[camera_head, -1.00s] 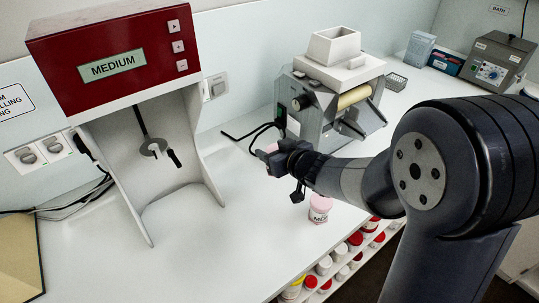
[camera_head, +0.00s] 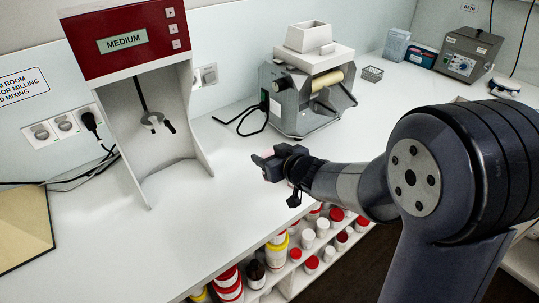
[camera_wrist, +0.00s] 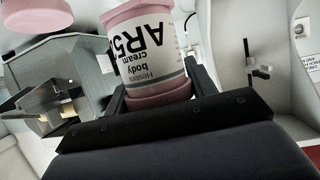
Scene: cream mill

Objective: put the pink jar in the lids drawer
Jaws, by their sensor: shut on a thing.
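A pink jar (camera_wrist: 150,45) with a white label reading "AR5", "cream" and "body" fills the top middle of the wrist view. It sits between the two dark fingers of my gripper (camera_head: 264,163), which is shut on it. In the head view my gripper is above the white counter, in front of the grey mill, and the held jar is mostly hidden there. Another pink object (camera_wrist: 32,13), apart from the gripper, shows at the top left of the wrist view. I cannot make out a lids drawer in either view.
The grey mill (camera_head: 312,95) stands behind my gripper. The red "MEDIUM" machine (camera_head: 125,42) stands to the left. Shelves below the counter edge hold several red-, white- and yellow-topped containers (camera_head: 230,282). The counter (camera_head: 215,225) between has free room.

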